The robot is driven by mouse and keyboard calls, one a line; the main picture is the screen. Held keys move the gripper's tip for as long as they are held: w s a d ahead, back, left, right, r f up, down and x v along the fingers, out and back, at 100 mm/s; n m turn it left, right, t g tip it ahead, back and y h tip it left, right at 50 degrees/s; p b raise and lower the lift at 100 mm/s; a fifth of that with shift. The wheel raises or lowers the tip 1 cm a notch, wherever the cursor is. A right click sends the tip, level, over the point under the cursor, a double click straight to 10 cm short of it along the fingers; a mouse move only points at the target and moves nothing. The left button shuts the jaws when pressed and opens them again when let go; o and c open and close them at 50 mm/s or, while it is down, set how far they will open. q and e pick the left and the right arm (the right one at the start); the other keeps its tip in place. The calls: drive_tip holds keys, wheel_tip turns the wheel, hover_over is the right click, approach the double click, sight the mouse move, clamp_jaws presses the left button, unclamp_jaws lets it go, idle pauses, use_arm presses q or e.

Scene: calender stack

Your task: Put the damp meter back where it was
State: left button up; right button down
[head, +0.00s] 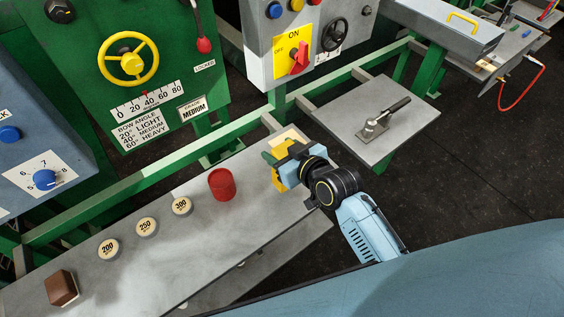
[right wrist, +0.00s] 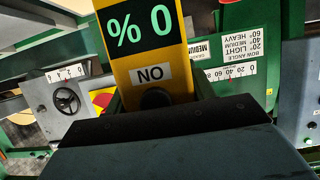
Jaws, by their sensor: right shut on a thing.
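The damp meter (head: 278,181) is a yellow hand-held box, held in my right gripper (head: 288,164) over the far right end of the grey shelf. In the right wrist view the meter (right wrist: 163,77) fills the top middle; its dark display reads "% 0" in green and a label reads "NO". My right gripper is shut on it. In the head view the gripper hides part of the meter, and I cannot tell whether its lower end touches the shelf. A pale tan patch (head: 286,136) shows on the shelf end just behind the gripper. My left gripper is out of view.
On the grey shelf (head: 165,255) stand a red cylinder (head: 222,184), round discs marked 300 (head: 182,206), 250 (head: 147,227) and 200 (head: 108,249), and a brown block (head: 62,288). A side plate (head: 405,125) with a lever lies right. Green machine panels rise behind.

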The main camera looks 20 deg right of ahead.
drive_tip(key=shift+f+b, duration=0.35)
drive_tip(key=shift+f, duration=1.6)
drive_tip(key=c, duration=0.5)
unclamp_jaws()
drive_tip(key=shift+s+d+r, duration=0.1)
drive_tip(key=shift+s+r, duration=0.05)
drive_tip(key=shift+r, duration=0.05)
drive_tip(key=p+v, duration=0.1)
drive_tip(key=v, duration=1)
drive_tip(key=shift+s+d+r, duration=0.1)
drive_tip(key=shift+s+r, duration=0.05)
drive_tip(key=shift+s, duration=0.05)
